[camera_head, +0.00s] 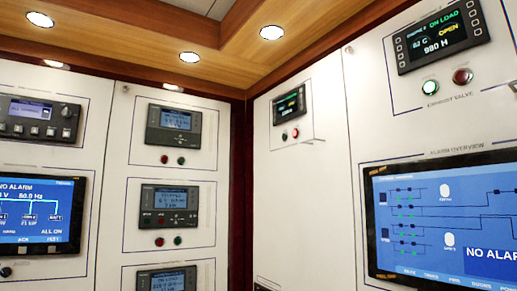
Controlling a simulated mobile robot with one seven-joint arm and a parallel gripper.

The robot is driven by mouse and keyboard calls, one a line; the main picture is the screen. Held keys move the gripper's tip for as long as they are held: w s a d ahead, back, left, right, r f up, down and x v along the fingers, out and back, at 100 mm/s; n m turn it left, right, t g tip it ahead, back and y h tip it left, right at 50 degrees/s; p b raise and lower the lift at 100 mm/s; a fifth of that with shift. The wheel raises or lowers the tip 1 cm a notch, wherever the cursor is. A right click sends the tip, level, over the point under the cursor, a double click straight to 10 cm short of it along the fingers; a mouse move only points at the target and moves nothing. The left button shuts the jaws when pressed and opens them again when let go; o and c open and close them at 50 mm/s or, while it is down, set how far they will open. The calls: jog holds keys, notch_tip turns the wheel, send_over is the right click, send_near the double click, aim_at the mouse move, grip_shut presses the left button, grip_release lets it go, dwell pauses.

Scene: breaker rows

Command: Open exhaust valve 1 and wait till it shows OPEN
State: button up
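On the right wall, a dark display (440,35) reads "ON LOAD", a yellow "OPEN", "82 C" and "980 H"; its engine number is too blurred to read. Below it are a brightly lit green button (430,87) and a dim red button (462,76), labelled "EXHAUST VALVE". Nearer the corner, a smaller similar panel has a display (289,105) with green and yellow text too small to read. Below that are a dark green button (284,136) and a brighter red button (295,133). I cannot tell which panel is number 1. My gripper is not in view.
A large blue alarm overview screen (445,220) reads "NO ALARM" at lower right. The left wall holds several grey controllers (174,130) with red and green buttons, and another blue screen (40,210). A small dark object (513,86) shows at the right edge, unclear.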

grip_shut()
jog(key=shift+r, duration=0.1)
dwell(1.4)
